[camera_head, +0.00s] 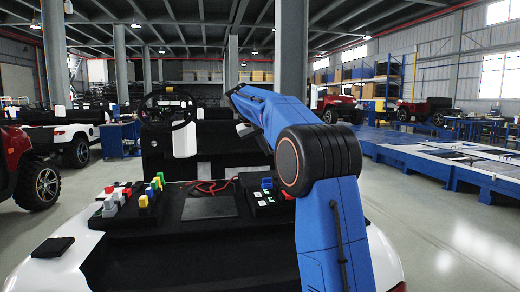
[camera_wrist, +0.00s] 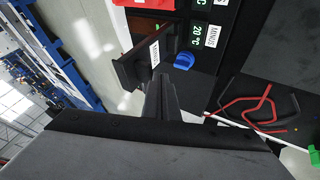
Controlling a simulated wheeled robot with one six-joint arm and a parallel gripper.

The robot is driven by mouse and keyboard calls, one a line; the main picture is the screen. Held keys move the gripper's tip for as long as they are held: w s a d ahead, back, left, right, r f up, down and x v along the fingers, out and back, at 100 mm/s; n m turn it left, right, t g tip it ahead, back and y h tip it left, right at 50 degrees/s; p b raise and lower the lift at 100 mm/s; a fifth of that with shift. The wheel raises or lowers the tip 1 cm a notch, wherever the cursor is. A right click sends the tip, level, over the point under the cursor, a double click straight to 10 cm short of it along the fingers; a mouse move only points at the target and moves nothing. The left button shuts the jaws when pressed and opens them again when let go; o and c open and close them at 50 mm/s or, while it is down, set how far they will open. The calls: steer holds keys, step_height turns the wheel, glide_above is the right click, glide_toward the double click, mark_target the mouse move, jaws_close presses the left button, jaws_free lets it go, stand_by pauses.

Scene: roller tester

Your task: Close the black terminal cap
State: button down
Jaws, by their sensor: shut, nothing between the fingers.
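The black terminal cap (camera_wrist: 137,66) stands raised from the dark panel in the wrist view, with a white label on its side. A dark opening shows beside it. My gripper (camera_wrist: 161,88) is shut and empty, its fingertips just below the cap in the picture. I cannot tell whether they touch it. A blue knob (camera_wrist: 184,61) sits right of the cap, near the fingertips. In the head view the terminal box (camera_head: 262,202) is partly hidden by my arm, and the cap cannot be made out.
Red cables (camera_wrist: 250,108) lie to the right. In the head view, coloured connectors (camera_head: 112,205) stand at the left, and a flat black plate (camera_head: 210,206) lies mid-panel.

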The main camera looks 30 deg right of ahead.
steer(key=shift+s+d, duration=0.1)
steer(key=shift+d, duration=0.15)
steer(key=d+y, duration=0.1)
steer(key=d, duration=0.1)
steer(key=s+d+y, duration=0.1)
steer(key=d+y, duration=0.1)
steer(key=d, duration=0.1)
steer(key=s+d+m+t+y, duration=0.1)
steer(key=d, duration=0.1)
steer(key=shift+d+r, duration=0.15)
steer(key=shift+r, duration=0.15)
steer(key=s+d+f+m+t+y, duration=0.2)
steer(key=s+d+f+t+y, duration=0.1)
steer(key=d+f+y, duration=0.6)
steer(key=d+y, duration=0.1)
steer(key=d, duration=0.2)
steer(key=shift+s, duration=0.25)
steer(key=v, duration=1.7)
steer(key=shift+s, duration=0.35)
steer(key=shift+d+f, duration=0.1)
